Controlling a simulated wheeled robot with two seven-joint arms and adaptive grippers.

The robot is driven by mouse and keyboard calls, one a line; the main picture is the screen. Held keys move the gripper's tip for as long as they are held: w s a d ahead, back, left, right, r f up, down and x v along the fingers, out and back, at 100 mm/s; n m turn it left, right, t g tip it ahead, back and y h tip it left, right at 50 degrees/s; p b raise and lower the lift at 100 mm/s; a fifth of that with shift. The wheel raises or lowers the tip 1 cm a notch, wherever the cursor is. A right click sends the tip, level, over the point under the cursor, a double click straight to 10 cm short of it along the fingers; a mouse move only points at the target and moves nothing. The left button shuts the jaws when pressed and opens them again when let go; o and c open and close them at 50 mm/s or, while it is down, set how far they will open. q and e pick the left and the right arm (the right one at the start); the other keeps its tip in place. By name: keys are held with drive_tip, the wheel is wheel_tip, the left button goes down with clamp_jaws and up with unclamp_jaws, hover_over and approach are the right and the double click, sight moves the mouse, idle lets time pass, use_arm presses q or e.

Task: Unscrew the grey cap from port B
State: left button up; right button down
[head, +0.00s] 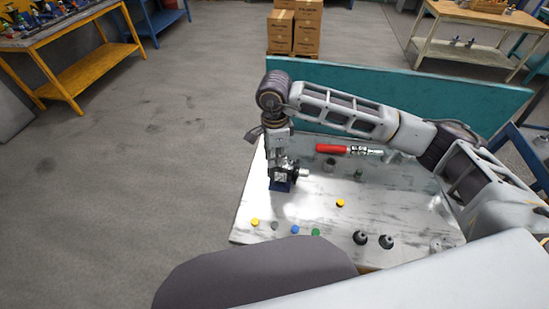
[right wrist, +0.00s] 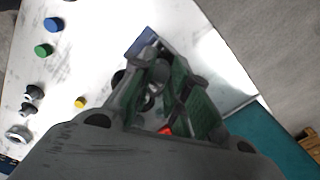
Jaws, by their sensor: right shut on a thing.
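The motor (head: 281,176) stands on a blue base on the metal-topped table, under my right gripper (head: 279,158). A shiny grey stub (head: 304,173) sticks out from its right side. In the right wrist view, my right gripper (right wrist: 165,88) has its green-padded fingers around a small grey part at the motor, so it is shut on what looks like the grey cap (right wrist: 157,72). The fingers and their shadow hide most of this part, and I cannot read any port letters. The blue base also shows beyond the fingertips (right wrist: 140,42). My left gripper is not in view.
Loose caps lie near the table's front edge: yellow (head: 255,222), grey (head: 275,226), blue (head: 295,229) and green (head: 315,232). Another yellow cap (head: 340,203) lies mid-table. Two dark fittings (head: 373,240) stand front right. A red-handled clamp (head: 334,149) lies behind, before a teal panel (head: 400,88).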

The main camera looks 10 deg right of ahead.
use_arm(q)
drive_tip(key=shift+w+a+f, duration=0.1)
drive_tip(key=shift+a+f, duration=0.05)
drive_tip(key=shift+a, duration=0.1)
use_arm(e)
drive_tip(key=shift+n+b, duration=0.75)
drive_tip(key=shift+n, duration=0.15)
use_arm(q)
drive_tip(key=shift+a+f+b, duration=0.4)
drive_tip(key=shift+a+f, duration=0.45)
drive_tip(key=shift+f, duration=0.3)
use_arm(e)
drive_tip(key=shift+n, duration=0.6)
drive_tip(key=c, duration=1.6)
unclamp_jaws()
drive_tip(key=shift+o, duration=0.2)
